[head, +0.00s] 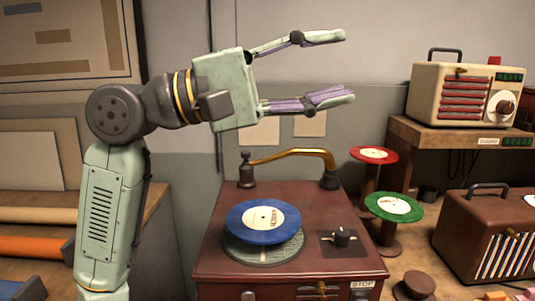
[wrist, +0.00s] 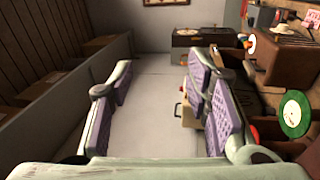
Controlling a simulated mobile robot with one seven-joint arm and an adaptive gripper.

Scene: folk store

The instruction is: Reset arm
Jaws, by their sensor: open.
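My gripper (head: 345,66) is open and empty in the head view. It is raised above the record player and points to the right, with its two fingers well apart. In the wrist view my gripper (wrist: 160,85) shows its purple-padded fingers on both sides with only floor and room between them. My arm comes up from the lower left and bends at the dark joint. The record player (head: 215,255) stands below the gripper, with a blue record (head: 240,220) on its turntable. The blue record looks slightly tilted.
A red record (head: 383,156) and a green record (head: 408,208) rest on stands at right. A cream radio (head: 425,90) sits on a shelf, and a brown case (head: 460,235) is below. A brass tone arm (head: 290,153) arches over the player. Air around the gripper looks clear.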

